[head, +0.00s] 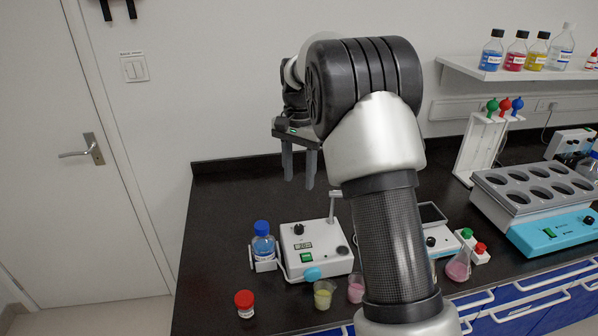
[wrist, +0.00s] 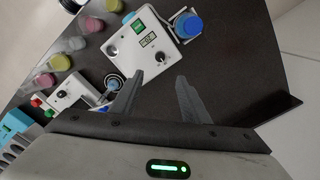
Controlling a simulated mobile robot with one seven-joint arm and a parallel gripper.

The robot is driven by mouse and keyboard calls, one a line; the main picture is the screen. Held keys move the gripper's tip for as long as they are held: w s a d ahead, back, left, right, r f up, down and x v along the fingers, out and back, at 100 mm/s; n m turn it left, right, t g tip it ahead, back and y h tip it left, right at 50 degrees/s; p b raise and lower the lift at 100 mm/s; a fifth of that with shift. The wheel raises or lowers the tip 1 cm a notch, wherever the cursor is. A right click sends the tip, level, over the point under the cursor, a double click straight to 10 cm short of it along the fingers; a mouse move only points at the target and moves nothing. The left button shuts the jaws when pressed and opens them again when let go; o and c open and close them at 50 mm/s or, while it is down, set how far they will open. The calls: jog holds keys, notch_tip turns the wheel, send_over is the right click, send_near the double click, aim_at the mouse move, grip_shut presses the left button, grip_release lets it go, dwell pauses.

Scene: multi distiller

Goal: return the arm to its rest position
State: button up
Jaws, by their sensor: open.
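My gripper (head: 298,168) hangs in the air above the back left part of the black bench (head: 225,205) in the head view. Its two fingers point down and stand apart with nothing between them. In the wrist view my gripper (wrist: 155,85) also shows open and empty, with bare dark bench top beyond the fingers. My arm is raised and bent, and it hides the middle of the bench in the head view.
A white device (head: 316,250) with a blue-capped bottle (head: 263,243) stands below my gripper. A red-capped jar (head: 244,303), small beakers and a pink flask (head: 459,265) stand near the front. A heating block (head: 535,200) is at the right, under a bottle shelf (head: 500,68). The bench's back left is clear.

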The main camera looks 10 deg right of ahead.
jog(key=shift+r, duration=0.35)
